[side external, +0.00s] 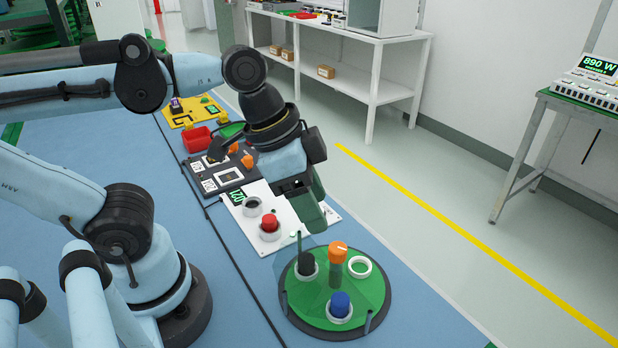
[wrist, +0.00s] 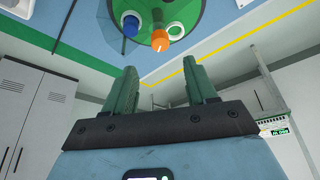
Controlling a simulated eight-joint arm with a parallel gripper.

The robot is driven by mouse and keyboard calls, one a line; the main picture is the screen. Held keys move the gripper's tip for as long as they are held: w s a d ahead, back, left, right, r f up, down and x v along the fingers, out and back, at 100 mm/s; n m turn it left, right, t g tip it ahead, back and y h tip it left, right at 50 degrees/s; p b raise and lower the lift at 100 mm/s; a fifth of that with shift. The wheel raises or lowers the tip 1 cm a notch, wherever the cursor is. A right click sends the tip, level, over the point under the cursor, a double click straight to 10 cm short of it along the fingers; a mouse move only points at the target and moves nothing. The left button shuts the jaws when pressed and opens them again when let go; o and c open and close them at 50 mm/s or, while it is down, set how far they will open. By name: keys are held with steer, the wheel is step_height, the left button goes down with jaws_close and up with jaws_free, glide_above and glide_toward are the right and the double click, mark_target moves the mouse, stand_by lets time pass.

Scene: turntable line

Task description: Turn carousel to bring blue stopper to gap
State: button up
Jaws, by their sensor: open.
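The carousel (side external: 318,313) is a green disc with a dark rim at the near end of the bench; part of it shows in the wrist view (wrist: 190,12). The blue stopper (side external: 340,304) sits in a white ring at its near side and also shows in the wrist view (wrist: 131,26). An orange knob (side external: 338,252) tops a green post near the middle, also in the wrist view (wrist: 161,41). A black stopper (side external: 306,264) sits at the left. A white ring (side external: 371,267) at the right is empty. My gripper (side external: 317,221) is open and empty, above and behind the carousel, apart from it.
A translucent guard (side external: 306,291) with thin posts borders the carousel's left; I cannot tell where its gap is. Behind stands a white panel with a red button (side external: 269,222). Beyond are a dark panel (side external: 222,173) and a red bin (side external: 198,139).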

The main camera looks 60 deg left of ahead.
mark_target(337, 247)
steer(key=shift+x, duration=4.6)
steer(key=shift+w, duration=0.1)
steer(key=shift+c, duration=0.5)
jaws_close()
